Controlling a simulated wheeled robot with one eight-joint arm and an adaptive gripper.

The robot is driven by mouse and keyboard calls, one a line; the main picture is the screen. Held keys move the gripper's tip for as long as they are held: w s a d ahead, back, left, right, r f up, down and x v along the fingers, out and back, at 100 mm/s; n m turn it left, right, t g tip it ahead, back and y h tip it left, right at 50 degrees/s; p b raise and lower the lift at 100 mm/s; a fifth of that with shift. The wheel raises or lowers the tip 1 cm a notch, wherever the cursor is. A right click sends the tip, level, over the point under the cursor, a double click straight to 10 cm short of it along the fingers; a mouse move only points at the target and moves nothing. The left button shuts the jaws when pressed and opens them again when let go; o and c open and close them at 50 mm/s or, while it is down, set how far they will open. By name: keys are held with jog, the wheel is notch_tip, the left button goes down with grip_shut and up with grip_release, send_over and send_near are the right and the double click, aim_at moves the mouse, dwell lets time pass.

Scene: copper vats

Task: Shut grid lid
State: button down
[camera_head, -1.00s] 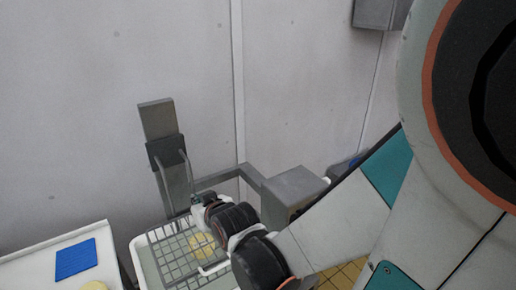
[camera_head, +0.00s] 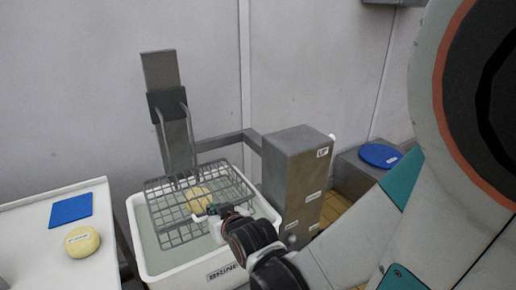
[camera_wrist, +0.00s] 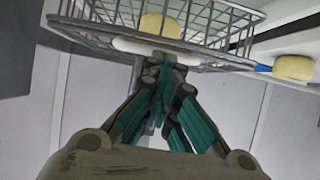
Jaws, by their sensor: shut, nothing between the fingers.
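The grid lid cannot be told clearly apart from the grey wire grid basket (camera_head: 172,235); whether it is open or shut is unclear. The basket hangs over a white tub of liquid (camera_head: 135,215) and holds a pale yellow round piece (camera_head: 199,196). In the wrist view, the wire basket (camera_wrist: 225,28) fills the top, with the yellow piece (camera_wrist: 160,25) inside. A white handle bar (camera_wrist: 135,46) runs along its near edge. My gripper (camera_head: 214,211) is shut and empty at that handle. Its fingertips (camera_wrist: 163,62) overlap the bar's lower edge; contact is unclear.
A grey post (camera_head: 160,70) with a dark bracket rises behind the basket. A metal box (camera_head: 295,180) stands right of the tub. A white table (camera_head: 30,230) at left holds a blue mat (camera_head: 71,209) and a yellow round (camera_head: 82,242). A blue disc (camera_head: 380,155) sits at right.

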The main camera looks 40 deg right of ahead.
jog(key=shift+s+f+b, duration=0.25)
jog(key=shift+f+b, duration=0.5)
jog(key=shift+f, duration=0.45)
jog(key=shift+s+a, duration=0.1)
